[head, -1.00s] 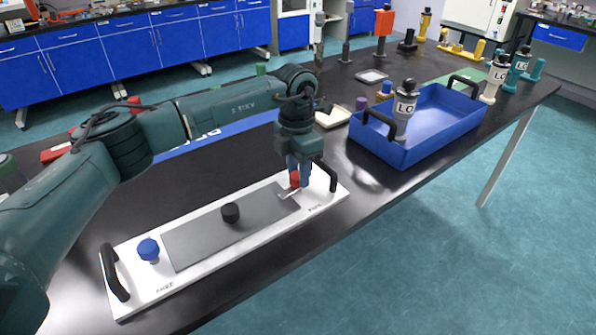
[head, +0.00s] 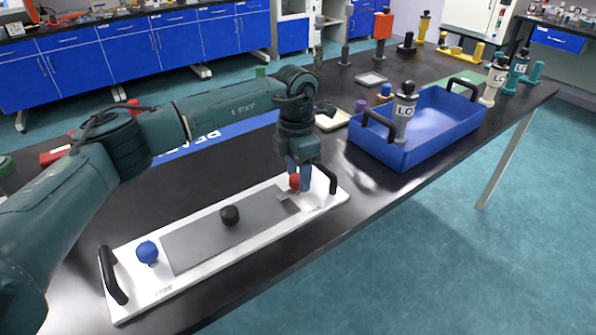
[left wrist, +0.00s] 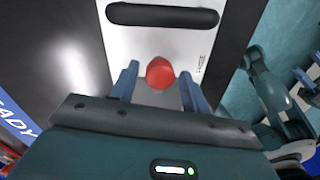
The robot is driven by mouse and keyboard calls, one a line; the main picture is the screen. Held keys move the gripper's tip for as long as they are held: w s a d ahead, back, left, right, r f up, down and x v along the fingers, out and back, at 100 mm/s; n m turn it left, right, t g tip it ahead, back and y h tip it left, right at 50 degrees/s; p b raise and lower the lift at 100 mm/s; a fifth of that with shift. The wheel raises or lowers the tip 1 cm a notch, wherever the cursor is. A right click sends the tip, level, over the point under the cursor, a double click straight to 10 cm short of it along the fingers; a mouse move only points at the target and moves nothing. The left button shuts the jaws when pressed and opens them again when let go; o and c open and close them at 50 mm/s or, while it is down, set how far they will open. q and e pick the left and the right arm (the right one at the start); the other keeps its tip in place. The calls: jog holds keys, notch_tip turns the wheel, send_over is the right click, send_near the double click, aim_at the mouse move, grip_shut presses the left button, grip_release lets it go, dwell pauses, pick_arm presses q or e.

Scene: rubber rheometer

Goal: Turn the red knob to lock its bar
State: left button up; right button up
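The red knob (head: 294,182) stands near the right end of a white plate (head: 190,277) with a grey sheet (head: 193,245) on it. A light metal bar (head: 287,196) lies by the knob, partly hidden by my gripper. My left gripper (head: 299,180) points down over the knob. In the left wrist view, the red knob (left wrist: 160,73) sits between the fingertips of my left gripper (left wrist: 160,80), with a gap on each side. Parts of my right arm show at the right of that view; its finger state is unclear.
The plate also carries a blue knob (head: 147,252), a black knob (head: 229,215) and two black end handles. The bench's front edge runs close to the plate.

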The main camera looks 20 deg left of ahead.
aim_at(297, 175)
pick_arm(q)
jog(key=shift+o, duration=0.6)
jog(key=shift+r, duration=0.25)
notch_tip(297, 175, up, 13)
jog(key=shift+w+a+f, duration=0.15)
jog(key=shift+w+f, duration=0.05)
